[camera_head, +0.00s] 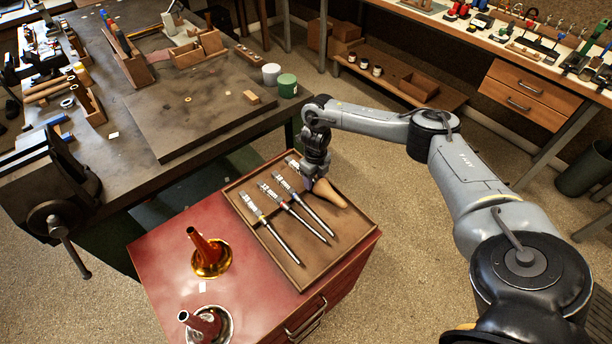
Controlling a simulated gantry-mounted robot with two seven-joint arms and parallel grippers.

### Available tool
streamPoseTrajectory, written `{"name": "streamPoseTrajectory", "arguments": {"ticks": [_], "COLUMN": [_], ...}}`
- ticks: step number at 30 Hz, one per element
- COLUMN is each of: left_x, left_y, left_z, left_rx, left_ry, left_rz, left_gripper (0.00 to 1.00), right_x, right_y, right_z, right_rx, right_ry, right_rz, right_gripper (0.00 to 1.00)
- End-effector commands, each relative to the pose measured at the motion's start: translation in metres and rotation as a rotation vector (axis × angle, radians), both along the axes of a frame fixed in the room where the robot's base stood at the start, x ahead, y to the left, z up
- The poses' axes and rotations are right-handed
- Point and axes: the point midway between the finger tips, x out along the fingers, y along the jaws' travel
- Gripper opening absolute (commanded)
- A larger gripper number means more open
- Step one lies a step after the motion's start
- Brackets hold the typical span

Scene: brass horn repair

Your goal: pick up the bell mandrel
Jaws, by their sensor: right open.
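The bell mandrel appears to be the thick tan, tapered piece (331,194) lying at the right of the tray (350,228). A silver end at its upper left seems to belong to it. My right gripper (309,183) is open and points down over its middle, hiding part of it. I cannot tell whether the fingers are beside it or above it. Three slimmer silver mandrels lie side by side to its left, the nearest being a silver rod (305,202). My left gripper is not in view.
The tray sits on a red cabinet (160,262). Two horn bells stand on its left: a brass-coloured one (210,258) and a silver-rimmed one (208,325). A dark workbench (150,130) with a vise (50,185) lies beyond. Open floor is to the right.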

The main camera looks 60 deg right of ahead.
Motion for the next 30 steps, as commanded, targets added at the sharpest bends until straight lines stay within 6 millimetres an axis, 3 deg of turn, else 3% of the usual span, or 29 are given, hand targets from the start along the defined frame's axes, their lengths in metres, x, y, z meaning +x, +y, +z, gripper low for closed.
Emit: {"name": "streamPoseTrajectory", "arguments": {"ticks": [5, 15, 30], "left_x": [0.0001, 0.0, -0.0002], "left_y": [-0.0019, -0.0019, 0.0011], "left_z": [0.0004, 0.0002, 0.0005], "left_rx": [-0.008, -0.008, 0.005], "left_ry": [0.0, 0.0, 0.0], "left_rz": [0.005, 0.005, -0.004], "left_gripper": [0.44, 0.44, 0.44], "right_x": [-0.0001, -0.0001, 0.0008], "right_y": [0.0001, 0.0, -0.0002], "right_z": [0.0002, 0.0004, 0.0027], "right_rx": [0.0, 0.0, 0.001], "right_ry": [0.0, 0.0, -0.002], "right_rz": [0.0, 0.0, 0.0], "right_gripper": [0.53, 0.01, 0.0]}}
